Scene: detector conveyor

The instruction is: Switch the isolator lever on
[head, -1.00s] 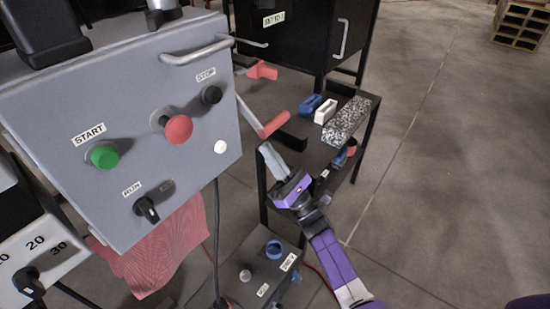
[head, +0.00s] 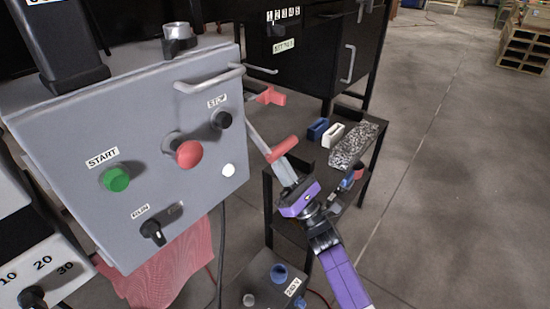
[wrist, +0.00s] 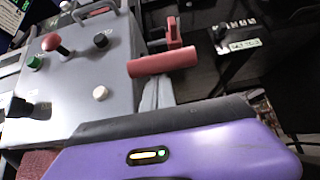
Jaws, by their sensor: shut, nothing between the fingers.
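A lever with a red cross grip (head: 283,149) and a thin grey arm (head: 258,137) is on the right side of the grey control box (head: 75,130). The arm slopes down and to the right in the head view. The red grip also shows in the wrist view (wrist: 162,63). My gripper (head: 283,168) is shut and empty, its fingertips close by the red grip, just below it in the picture. In the wrist view the grey fingers (wrist: 157,93) end at the grip's lower edge. I cannot tell whether they touch.
A second red handle (head: 270,96) sits behind the lever. A low black shelf (head: 372,122) on the right carries blue and white blocks and a speckled slab (head: 353,146). A black cabinet (head: 340,55) stands behind it.

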